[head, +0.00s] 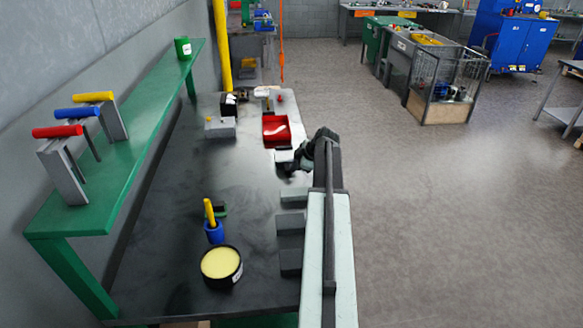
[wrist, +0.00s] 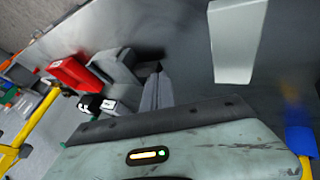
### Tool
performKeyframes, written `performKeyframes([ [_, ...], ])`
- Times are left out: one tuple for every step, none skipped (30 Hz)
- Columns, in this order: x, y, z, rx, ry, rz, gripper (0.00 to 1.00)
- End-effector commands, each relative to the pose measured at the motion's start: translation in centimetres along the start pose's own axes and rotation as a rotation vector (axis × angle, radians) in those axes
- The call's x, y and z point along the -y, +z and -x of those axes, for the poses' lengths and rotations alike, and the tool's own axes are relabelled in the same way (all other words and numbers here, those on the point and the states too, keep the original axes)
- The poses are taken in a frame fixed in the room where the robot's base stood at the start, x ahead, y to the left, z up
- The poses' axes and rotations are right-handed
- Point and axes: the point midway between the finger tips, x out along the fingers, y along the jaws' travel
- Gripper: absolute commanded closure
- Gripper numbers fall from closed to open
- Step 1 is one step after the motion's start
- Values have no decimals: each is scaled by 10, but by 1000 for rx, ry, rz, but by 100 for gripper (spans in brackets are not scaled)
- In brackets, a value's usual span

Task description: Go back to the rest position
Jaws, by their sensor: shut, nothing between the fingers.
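My arm (head: 333,225) reaches out along the right edge of the dark workbench (head: 170,215) in the head view. Its wrist end is bent in over the bench, just in front of the red bin (head: 276,130). My gripper (wrist: 157,75) shows in the wrist view with its grey fingers together and nothing between them. In the head view the fingertips are hard to make out. The red bin also shows in the wrist view (wrist: 75,73), at the upper left beyond the fingers.
A round tin with yellow contents (head: 221,263) and a blue cup (head: 214,233) stand near the bench front. Grey blocks (head: 290,224) lie beside my arm. A green shelf (head: 125,140) runs along the left wall. Open floor (head: 450,220) lies to the right.

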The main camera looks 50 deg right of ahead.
Motion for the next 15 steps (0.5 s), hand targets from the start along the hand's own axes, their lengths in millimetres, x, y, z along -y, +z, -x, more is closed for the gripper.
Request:
performKeyframes([
  [-2,-4,20,1,-2,-1,100],
  [-1,-4,27,1,-3,-1,100],
  [0,-5,35,1,-5,0,100],
  [1,-4,40,1,-7,1,100],
  [1,-4,44,1,-8,1,100],
  [2,-3,48,1,-9,1,100],
  [3,-2,50,2,-10,1,100],
  [3,-2,51,2,-10,1,100],
  [4,-1,51,2,-10,1,100],
  [4,0,50,2,-11,1,100],
  [5,0,50,2,-11,1,100],
  [5,0,49,2,-11,1,100],
  [5,0,49,2,-11,1,100],
  [5,0,49,2,-11,1,100],
  [5,0,49,2,-12,1,100],
])
